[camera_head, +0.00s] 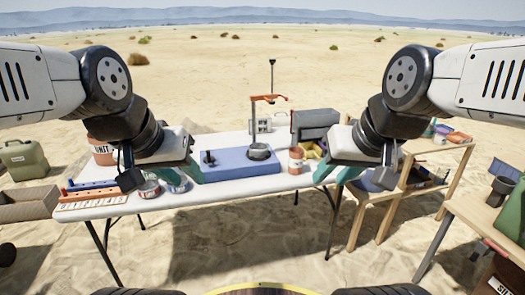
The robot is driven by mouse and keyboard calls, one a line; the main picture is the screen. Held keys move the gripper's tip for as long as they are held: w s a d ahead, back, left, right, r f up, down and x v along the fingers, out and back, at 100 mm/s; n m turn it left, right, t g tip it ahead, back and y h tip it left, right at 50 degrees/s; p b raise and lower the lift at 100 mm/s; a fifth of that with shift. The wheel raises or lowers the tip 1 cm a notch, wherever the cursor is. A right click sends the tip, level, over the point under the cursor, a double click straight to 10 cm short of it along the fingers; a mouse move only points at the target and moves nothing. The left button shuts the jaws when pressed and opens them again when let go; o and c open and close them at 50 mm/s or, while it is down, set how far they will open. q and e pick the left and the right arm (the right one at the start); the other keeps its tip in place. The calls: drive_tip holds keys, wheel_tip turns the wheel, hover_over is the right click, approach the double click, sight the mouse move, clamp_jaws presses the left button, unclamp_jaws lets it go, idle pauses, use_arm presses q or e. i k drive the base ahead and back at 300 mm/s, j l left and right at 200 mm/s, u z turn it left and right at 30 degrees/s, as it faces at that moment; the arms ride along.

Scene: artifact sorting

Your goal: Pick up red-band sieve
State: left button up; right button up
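A round sieve with a red band (148,189) sits on the white folding table (105,206) at its left front, partly under my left gripper. A similar round piece with a blue band (178,186) is just to its right. My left gripper (187,178) hangs above the table's left part, empty, its teal fingers apart. My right gripper (334,180) hangs past the table's right end, empty, its teal fingers apart. Neither gripper visibly touches a sieve. A reddish round container (296,160) stands at the table's right side; whether it is a sieve is unclear.
A blue box-like station (235,166) with a stand fills the table's middle. An orange bucket (102,152) and a rack (92,194) are at left. A wooden shelf (437,145) stands at right. The table's front middle is clear.

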sight(149, 189)
drive_tip(key=u, duration=0.4)
drive_tip(key=i+u, duration=0.1)
drive_tip(key=u, duration=0.3)
drive_tip(key=i+u, duration=0.1)
drive_tip(key=u, duration=0.65)
drive_tip(key=i+l, duration=0.15)
drive_tip(key=i, duration=0.35)
drive_tip(key=i+l, duration=0.2)
drive_tip(key=i, duration=0.3)
